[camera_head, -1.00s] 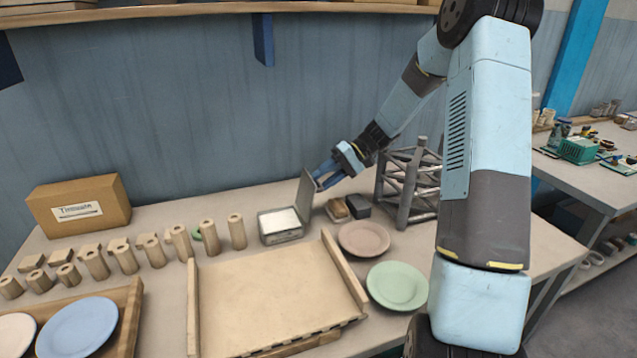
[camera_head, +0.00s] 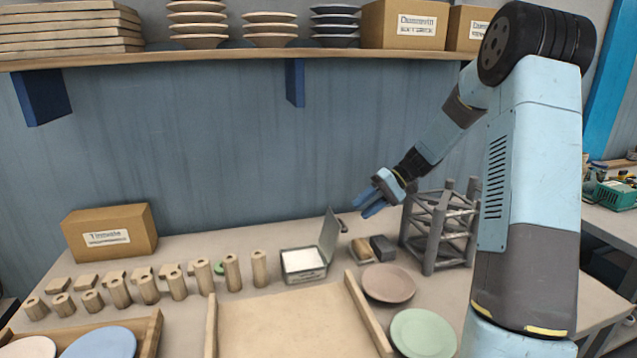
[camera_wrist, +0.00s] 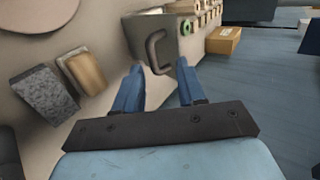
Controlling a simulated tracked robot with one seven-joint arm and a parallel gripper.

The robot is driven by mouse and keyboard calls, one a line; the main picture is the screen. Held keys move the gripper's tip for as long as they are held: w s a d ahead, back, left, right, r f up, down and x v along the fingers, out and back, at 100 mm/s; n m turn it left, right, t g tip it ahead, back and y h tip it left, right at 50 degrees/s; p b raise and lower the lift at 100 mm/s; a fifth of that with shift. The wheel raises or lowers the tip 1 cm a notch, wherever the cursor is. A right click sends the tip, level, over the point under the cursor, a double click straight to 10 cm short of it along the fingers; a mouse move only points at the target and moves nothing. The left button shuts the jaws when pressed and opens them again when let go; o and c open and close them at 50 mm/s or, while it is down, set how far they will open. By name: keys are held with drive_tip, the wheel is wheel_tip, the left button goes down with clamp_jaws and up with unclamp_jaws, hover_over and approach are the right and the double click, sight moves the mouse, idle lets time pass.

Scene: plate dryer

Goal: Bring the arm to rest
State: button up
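My gripper (camera_head: 368,206) hangs in the air above the back of the bench, fingers pointing down and left. In the wrist view its two blue fingers (camera_wrist: 158,75) stand apart with nothing between them. A metal tin (camera_head: 303,264) with a white inside stands on the bench, its hinged lid (camera_head: 328,236) raised. My gripper is to the right of the lid and a little above it, apart from it. The lid's handle (camera_wrist: 157,52) shows just beyond the fingertips in the wrist view.
A grey rack (camera_head: 438,235) stands right of my gripper. Below it lie a tan block (camera_head: 362,250) and a dark block (camera_head: 384,248). Plates, several wooden pegs and a board (camera_head: 285,325) cover the bench. A loaded shelf (camera_head: 230,52) runs above.

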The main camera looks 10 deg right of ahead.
drive_tip(key=s+a+r+t+h, duration=0.1)
drive_tip(key=s+a+r+h, duration=0.1)
drive_tip(key=s+r+h, duration=0.5)
drive_tip(key=s+a+r+t, duration=0.1)
drive_tip(key=s+r, duration=0.4)
drive_tip(key=s, duration=0.5)
drive_tip(key=s+d+r+t+h, duration=0.1)
drive_tip(key=s+r+t, duration=0.1)
drive_tip(key=s, duration=0.6)
drive_tip(key=s+d+r+m+t+h, duration=0.1)
drive_tip(key=s+t+h, duration=0.1)
drive_tip(key=s, duration=0.6)
drive_tip(key=shift+d+r+m+t+h, duration=0.3)
drive_tip(key=shift+r+t, duration=0.1)
drive_tip(key=shift+t, duration=0.2)
drive_tip(key=shift+s, duration=0.1)
